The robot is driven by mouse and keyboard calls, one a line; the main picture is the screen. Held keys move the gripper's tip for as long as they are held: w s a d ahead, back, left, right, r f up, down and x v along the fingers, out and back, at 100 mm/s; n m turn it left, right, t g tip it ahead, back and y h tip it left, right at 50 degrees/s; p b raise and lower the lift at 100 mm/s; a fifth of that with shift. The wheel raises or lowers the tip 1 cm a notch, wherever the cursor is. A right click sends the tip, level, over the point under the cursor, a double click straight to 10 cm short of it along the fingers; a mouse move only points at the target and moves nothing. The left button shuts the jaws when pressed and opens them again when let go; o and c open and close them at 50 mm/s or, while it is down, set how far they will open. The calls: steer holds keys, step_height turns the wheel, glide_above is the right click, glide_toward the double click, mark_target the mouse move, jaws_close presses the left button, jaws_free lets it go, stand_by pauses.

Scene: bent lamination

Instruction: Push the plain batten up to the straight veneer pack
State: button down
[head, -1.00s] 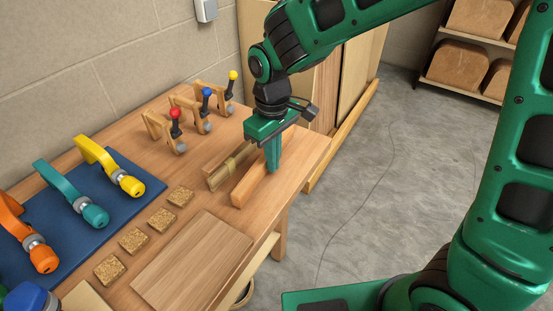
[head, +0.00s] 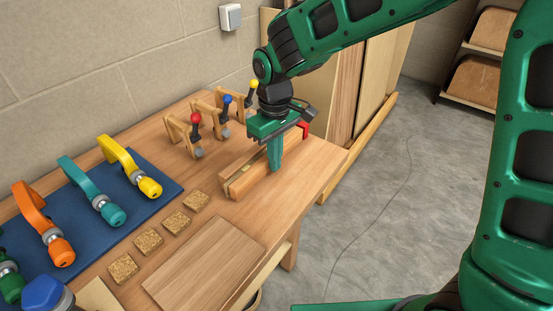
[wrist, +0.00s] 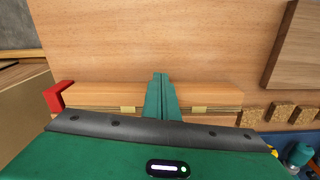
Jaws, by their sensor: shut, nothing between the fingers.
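The plain batten (head: 249,185), a smooth orange-brown bar, lies on the bench. The straight veneer pack (head: 233,179) lies along its wall side. In the wrist view, the batten (wrist: 215,95) runs alongside the pack, whose pale tape bands (wrist: 199,109) show on both sides of my fingers. No clear gap shows between them; full contact along the length cannot be told. My gripper (head: 275,168) is shut and empty, its fingers pointing down at the batten's room-facing side near its middle. The fingers (wrist: 160,78) cross in front of both pieces in the wrist view and hide their middles.
A red piece (head: 304,129) stands at the far end of the pack. Wooden clamps with coloured knobs (head: 195,120) stand by the wall. Cork blocks (head: 177,223) and a flat board (head: 205,265) lie nearer. Coloured clamps rest on a blue mat (head: 165,197).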

mark_target(284, 178)
steer(key=shift+s+d, duration=1)
steer(key=shift+d, duration=0.15)
steer(key=shift+s+d+r, duration=0.2)
steer(key=shift+s+r, duration=0.1)
steer(key=shift+r, duration=0.35)
step_height(284, 178, up, 8)
steer(key=s+d+r+m, duration=0.2)
steer(key=d+m, duration=0.3)
steer(key=d, duration=1.1)
steer(key=s+d+f+m, duration=0.2)
steer(key=s+d+m, duration=0.3)
steer(key=s+d, duration=0.5)
steer(key=s+d+f+m, duration=0.2)
steer(key=s+d+m, duration=0.3)
steer(key=s+d, duration=0.5)
steer(key=shift+d+f, duration=0.4)
steer(key=shift+d, duration=0.3)
